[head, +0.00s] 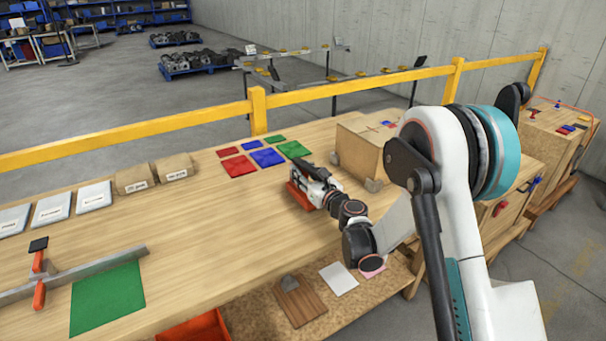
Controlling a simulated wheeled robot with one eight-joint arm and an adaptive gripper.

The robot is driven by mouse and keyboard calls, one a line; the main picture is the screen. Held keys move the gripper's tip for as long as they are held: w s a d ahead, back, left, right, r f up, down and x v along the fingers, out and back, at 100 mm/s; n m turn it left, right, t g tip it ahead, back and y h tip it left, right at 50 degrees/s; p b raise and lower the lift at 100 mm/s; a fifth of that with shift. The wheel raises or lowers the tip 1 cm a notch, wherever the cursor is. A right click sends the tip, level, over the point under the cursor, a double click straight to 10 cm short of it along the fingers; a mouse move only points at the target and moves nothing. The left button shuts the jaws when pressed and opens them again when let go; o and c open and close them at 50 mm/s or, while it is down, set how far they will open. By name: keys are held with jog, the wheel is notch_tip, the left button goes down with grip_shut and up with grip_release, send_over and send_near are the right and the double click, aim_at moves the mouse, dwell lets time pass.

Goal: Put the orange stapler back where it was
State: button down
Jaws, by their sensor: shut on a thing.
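A metal bar (90,268) with an orange-handled clamp (39,262) and a large green mat (108,298) lie at left. Brown packages (136,178) and white packets (94,196) line the back. A yellow rail (180,126) runs behind. The bench middle is clear.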

jog(key=c, duration=1.1)
grip_release()
jog(key=p+v, duration=0.2)
jog(key=v, duration=0.8)
jog(key=shift+s+d, duration=0.2)
jog(key=shift+d, duration=0.05)
jog(key=shift+s+d+b, duration=0.4)
jog(key=shift+s+b, duration=0.05)
jog(key=shift+s, duration=0.2)
